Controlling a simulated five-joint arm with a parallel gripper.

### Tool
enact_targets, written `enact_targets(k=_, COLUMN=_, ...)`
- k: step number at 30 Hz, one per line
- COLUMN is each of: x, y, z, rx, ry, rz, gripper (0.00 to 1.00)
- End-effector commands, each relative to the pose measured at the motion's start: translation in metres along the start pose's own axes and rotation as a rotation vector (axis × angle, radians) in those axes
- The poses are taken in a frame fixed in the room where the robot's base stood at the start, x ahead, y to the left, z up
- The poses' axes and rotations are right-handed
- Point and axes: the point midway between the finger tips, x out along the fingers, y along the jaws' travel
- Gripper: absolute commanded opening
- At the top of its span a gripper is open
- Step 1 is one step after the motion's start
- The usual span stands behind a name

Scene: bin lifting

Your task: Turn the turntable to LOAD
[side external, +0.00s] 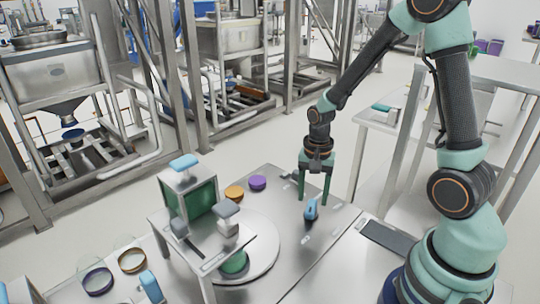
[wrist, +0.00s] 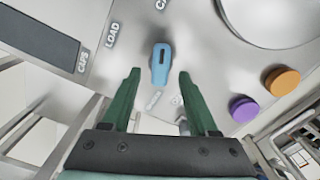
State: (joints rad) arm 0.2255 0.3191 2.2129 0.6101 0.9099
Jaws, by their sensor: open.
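The turntable (side external: 268,250) is a round pale metal disc set in the steel worktop, partly hidden under a small raised stand; its edge shows at the upper right of the wrist view (wrist: 240,35). A blue handle (side external: 311,209) stands on the worktop right of the disc. In the wrist view the blue handle (wrist: 160,66) has a dark slot, and a LOAD label (wrist: 112,35) lies to its left. My gripper (side external: 314,201) is open and points down, with its green fingers either side of the handle.
An orange cap (side external: 234,192) and a purple cap (side external: 257,182) sit behind the disc. The stand (side external: 175,240) carries a green-sided box (side external: 190,198) and a grey-topped block (side external: 227,218). A dark panel (side external: 388,238) lies near my base.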

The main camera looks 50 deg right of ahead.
Motion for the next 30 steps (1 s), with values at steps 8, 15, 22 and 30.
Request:
enact_targets(k=8, x=0.02, y=0.0, z=0.0, rx=-0.001, ry=0.0, rz=0.001, gripper=0.6)
enact_targets(k=15, x=0.021, y=0.0, z=0.0, rx=-0.001, ry=0.001, rz=-0.001, gripper=0.6)
enact_targets(k=22, x=0.021, y=0.0, z=0.0, rx=0.0, ry=0.001, rz=-0.001, gripper=0.0)
enact_targets(k=30, x=0.021, y=0.0, z=0.0, rx=-0.014, ry=0.0, rz=0.0, gripper=0.0)
